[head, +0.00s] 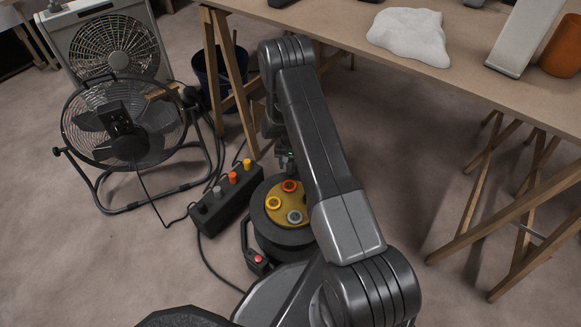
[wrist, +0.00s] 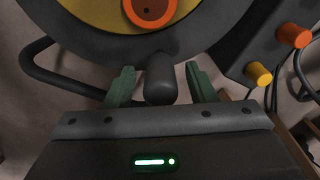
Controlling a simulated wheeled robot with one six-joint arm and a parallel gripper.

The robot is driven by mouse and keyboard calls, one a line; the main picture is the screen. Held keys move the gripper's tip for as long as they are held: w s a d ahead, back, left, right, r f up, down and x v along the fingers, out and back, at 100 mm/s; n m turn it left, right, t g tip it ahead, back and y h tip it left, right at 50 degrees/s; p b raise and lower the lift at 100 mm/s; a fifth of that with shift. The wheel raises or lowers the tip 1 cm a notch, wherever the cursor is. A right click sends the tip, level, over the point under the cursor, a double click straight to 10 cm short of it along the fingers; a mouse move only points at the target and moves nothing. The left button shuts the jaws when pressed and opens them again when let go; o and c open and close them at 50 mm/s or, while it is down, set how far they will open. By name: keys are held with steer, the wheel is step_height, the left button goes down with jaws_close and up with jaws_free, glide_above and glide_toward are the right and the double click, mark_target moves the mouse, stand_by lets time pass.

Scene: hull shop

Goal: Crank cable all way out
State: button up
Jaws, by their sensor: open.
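The cable reel (head: 283,203) stands on the floor, a black drum with a yellow face carrying orange, yellow and grey round sockets. Its yellow face also shows at the top of the wrist view (wrist: 95,14). A dark crank knob (wrist: 160,82) sticks out from the reel's rim in the wrist view. My gripper (wrist: 159,74) is open, with one green finger on each side of the knob and a visible gap to both. In the head view my arm hides part of the reel and most of the gripper. A dark cable (head: 213,266) runs along the floor beside the reel.
A black socket box (head: 226,200) with coloured plugs sits close left of the reel. A round floor fan (head: 125,125), a box fan (head: 110,45) and a dark bucket (head: 220,75) stand further back. A trestle table (head: 470,80) borders the right. Floor at lower left is clear.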

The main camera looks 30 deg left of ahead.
steer(key=shift+f, duration=0.25)
jaws_close()
steer(key=shift+s+a, duration=0.1)
